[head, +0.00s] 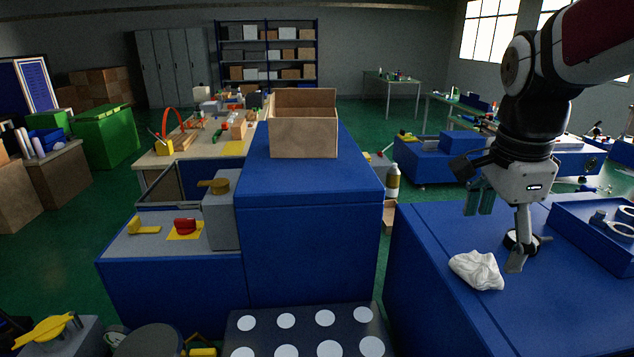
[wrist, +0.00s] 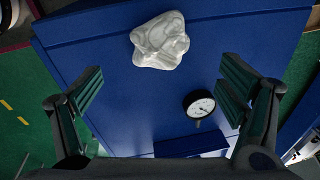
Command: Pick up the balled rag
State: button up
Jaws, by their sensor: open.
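The balled rag (head: 476,269) is white and crumpled. It lies on the blue bench top (head: 432,228) near its front left edge. In the wrist view the rag (wrist: 160,40) lies beyond the fingertips, near the top middle. My gripper (head: 500,232) is above the bench, up and to the right of the rag in the head view. In the wrist view my gripper (wrist: 160,88) has its two fingers spread wide with nothing between them. The gripper does not touch the rag.
A round dial gauge (wrist: 199,104) lies near the right finger; in the head view the gauge (head: 521,241) is partly behind a finger. A blue tray (head: 590,238) with metal rings stands to the right.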

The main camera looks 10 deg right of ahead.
aim_at(484, 258)
jog(key=shift+w+d+f+p, duration=0.1)
jog(key=shift+w+f+p, duration=0.05)
jog(key=shift+f, duration=1.4)
jog(key=shift+w+f+p, duration=0.15)
jog(key=shift+f, duration=1.35)
jog(key=c, duration=1.1)
